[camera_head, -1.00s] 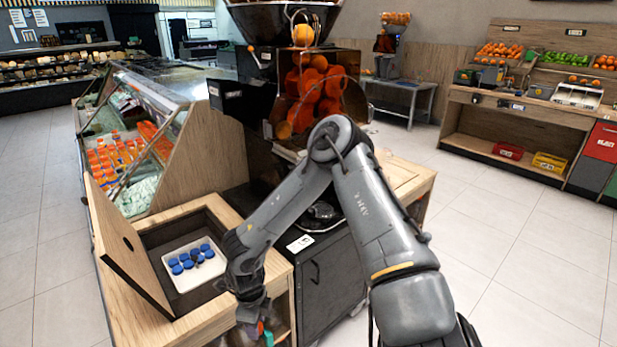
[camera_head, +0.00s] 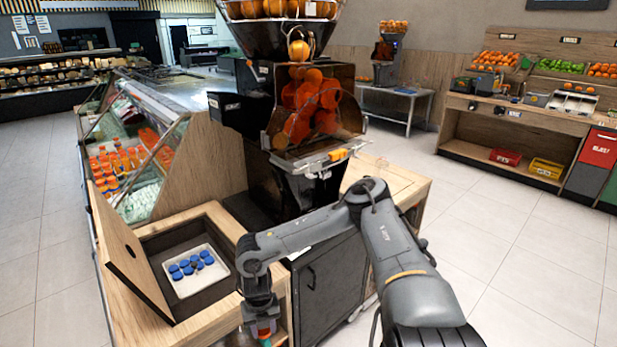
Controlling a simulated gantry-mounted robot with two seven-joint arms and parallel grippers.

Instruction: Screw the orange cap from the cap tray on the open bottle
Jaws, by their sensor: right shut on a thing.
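The white cap tray (camera_head: 204,289) lies in the open wooden box at the lower left, with several blue caps (camera_head: 189,270) in it. I make out no orange cap in it. My right gripper (camera_head: 262,328) points down at the bottom of the picture, in front of the counter and to the right of the tray. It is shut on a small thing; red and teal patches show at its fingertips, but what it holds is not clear. The open bottle cannot be made out. My left gripper is not in view.
The wooden lid (camera_head: 130,250) stands raised on the box's left side. The juicer (camera_head: 308,110), full of oranges, stands behind my right arm. Bottles with orange caps (camera_head: 118,162) stand in the glass display case at left. The floor at right is clear.

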